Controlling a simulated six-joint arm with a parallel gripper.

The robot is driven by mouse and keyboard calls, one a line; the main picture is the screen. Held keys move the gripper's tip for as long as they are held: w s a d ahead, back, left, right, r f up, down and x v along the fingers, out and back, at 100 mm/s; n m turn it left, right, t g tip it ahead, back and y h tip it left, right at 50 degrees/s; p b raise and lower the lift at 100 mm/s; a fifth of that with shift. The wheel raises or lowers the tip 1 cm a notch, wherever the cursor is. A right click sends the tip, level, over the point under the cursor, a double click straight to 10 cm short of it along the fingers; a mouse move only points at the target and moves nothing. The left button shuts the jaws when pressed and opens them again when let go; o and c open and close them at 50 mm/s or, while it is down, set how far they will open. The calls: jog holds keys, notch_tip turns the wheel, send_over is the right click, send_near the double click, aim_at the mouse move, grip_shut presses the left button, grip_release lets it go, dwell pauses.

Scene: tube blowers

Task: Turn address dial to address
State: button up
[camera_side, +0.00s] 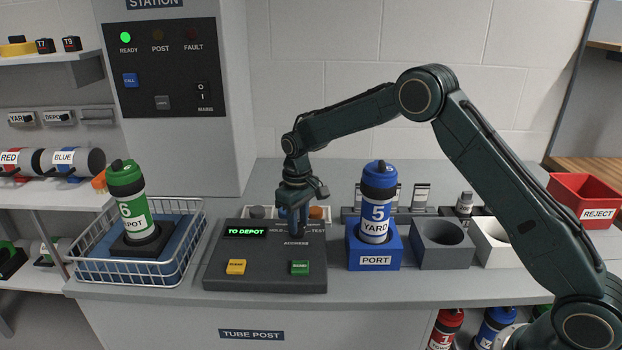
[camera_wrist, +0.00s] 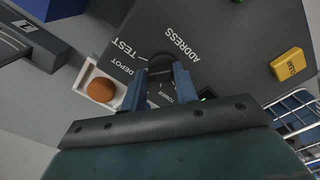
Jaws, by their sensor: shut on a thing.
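The dark control panel (camera_side: 230,270) stands on the bench with a lit green display (camera_side: 245,232) reading TO DEPOT. The address dial (camera_wrist: 163,64) is a dark round knob by the ADDRESS label in the wrist view. My gripper (camera_side: 293,228) points down at the panel's back right. In the wrist view its blue fingers (camera_wrist: 160,90) are shut on the dial.
A yellow button (camera_side: 236,267) and a green button (camera_side: 300,267) are on the panel. Left is a wire basket (camera_side: 180,262) with green carrier 6 (camera_side: 127,200). Right is blue carrier 5 (camera_side: 375,213), upright in the PORT block (camera_side: 376,260). An orange knob (camera_wrist: 101,90) sits behind the panel.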

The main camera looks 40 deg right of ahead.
aim_at(299, 225)
jog(key=shift+r, duration=0.15)
jog(key=o, duration=1)
jog(key=shift+c, duration=0.2)
notch_tip(299, 225, up, 14)
dwell(0.5)
